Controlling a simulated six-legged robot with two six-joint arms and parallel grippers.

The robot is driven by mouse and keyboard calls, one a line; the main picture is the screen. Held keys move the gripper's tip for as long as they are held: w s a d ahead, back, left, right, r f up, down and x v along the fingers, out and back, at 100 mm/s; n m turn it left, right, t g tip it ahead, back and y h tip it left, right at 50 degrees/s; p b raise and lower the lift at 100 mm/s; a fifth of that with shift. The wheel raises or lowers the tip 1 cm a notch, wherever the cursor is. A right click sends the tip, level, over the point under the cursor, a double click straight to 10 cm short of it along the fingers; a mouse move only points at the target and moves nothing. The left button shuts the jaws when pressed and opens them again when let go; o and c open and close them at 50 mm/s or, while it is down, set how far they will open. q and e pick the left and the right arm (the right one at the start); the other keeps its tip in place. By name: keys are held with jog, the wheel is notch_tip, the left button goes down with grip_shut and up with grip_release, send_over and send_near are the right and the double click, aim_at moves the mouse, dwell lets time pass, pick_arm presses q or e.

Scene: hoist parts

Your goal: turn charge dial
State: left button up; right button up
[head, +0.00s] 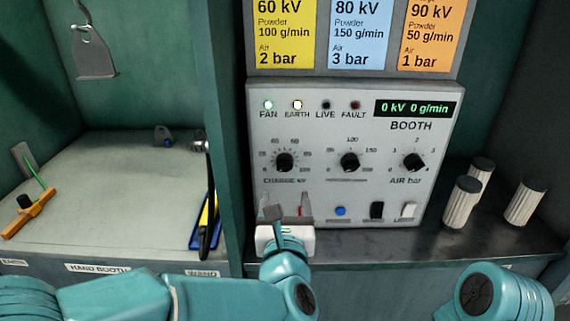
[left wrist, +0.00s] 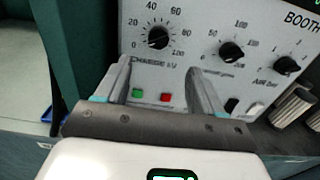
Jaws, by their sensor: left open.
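The charge dial (head: 285,162) is a black knob at the left of the grey booth panel (head: 330,120), with a numbered scale around it. It also shows in the left wrist view (left wrist: 158,38), above the fingertips; its pointer setting is too small to read surely. My left gripper (head: 286,200) is open and empty, just below the dial, with its fingers pointing at the panel. In the left wrist view the two fingers (left wrist: 159,68) stand apart, one on each side below the dial, not around it. The display (head: 417,108) reads 0 kV 0 g/min. My right gripper is out of view.
Two similar knobs sit right of the charge dial: a middle one (head: 350,161) and the air dial (head: 414,161). Buttons and switches line the panel's lower edge. Several ribbed cylinders (head: 462,204) stand at right. Yellow, blue and orange setting cards (head: 362,35) hang above.

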aim_at(285, 167)
pick_arm(q)
jog(key=w+p, duration=0.3)
jog(key=w, duration=1)
jog(key=shift+a, duration=0.1)
jog(key=shift+s, duration=0.1)
jog(key=c, duration=1)
